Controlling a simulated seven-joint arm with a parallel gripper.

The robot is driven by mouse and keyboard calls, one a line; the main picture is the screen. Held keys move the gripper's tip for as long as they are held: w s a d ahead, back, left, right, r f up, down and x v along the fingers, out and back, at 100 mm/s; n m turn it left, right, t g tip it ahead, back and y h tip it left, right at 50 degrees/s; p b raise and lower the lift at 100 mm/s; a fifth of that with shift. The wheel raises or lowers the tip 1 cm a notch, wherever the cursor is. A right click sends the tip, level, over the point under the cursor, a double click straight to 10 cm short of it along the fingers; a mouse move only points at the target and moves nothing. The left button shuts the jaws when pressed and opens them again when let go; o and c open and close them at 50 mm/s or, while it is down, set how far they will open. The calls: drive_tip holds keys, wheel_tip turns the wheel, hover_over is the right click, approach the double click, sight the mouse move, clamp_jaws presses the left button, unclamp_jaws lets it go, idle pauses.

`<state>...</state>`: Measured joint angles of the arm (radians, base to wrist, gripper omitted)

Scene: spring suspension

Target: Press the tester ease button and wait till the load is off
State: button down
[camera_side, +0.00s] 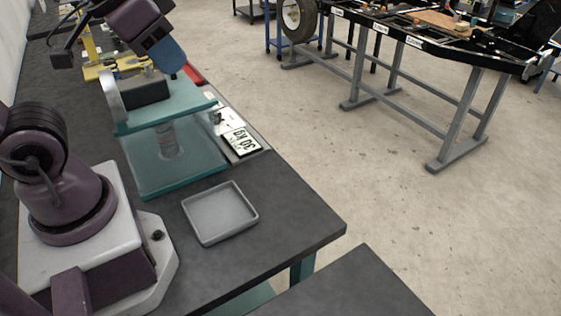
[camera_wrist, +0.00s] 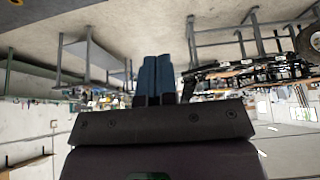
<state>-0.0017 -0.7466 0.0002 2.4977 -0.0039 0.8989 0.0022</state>
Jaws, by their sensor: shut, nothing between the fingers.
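The teal spring tester stands on the dark bench in the side view, with a top plate (camera_side: 180,103) above a base plate (camera_side: 185,177). A coil spring (camera_side: 168,140) stands upright between the plates. A black block (camera_side: 147,90) sits on the top plate. A light panel (camera_side: 230,125) lies beside the tester, with small dark parts and an upside-down sign (camera_side: 242,141). I cannot make out which part is the ease button. My gripper (camera_side: 176,66) has blue fingers, shut and empty, above the tester's far side. The wrist view shows the fingers (camera_wrist: 157,62) together.
An empty grey tray (camera_side: 219,213) lies on the bench near the front edge. A red thing (camera_side: 193,74) lies behind the tester, partly hidden. A yellow stand (camera_side: 97,62) is farther back. A second table (camera_side: 425,40) stands across the open floor.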

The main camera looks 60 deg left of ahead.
drive_tip(key=w+a+f+n+t, duration=0.25)
drive_tip(key=w+a+n, duration=0.55)
drive_tip(key=w+a, duration=1.2)
drive_tip(key=w+a+f+n+y, duration=0.1)
drive_tip(key=w+a+f+n, duration=0.15)
drive_tip(key=a, duration=0.45)
drive_tip(key=w+a+f+n+y, duration=0.1)
drive_tip(key=a+f+n+y, duration=0.1)
drive_tip(key=a+f, duration=0.3)
drive_tip(key=s+a+f+n+y, duration=0.1)
drive_tip(key=s+a+f+n, duration=0.1)
drive_tip(key=a+f, duration=0.3)
drive_tip(key=s+a+f+n+g+y, duration=0.1)
drive_tip(key=a+f, duration=0.5)
drive_tip(key=a, duration=0.6)
drive_tip(key=s+n+y, duration=0.1)
drive_tip(key=s+n, duration=0.1)
drive_tip(key=s, duration=0.1)
drive_tip(key=shift+s+f, duration=0.2)
drive_tip(key=shift+s, duration=0.1)
drive_tip(key=shift+f, duration=0.15)
drive_tip(key=shift+f, duration=4.25)
drive_tip(key=shift+f, duration=0.15)
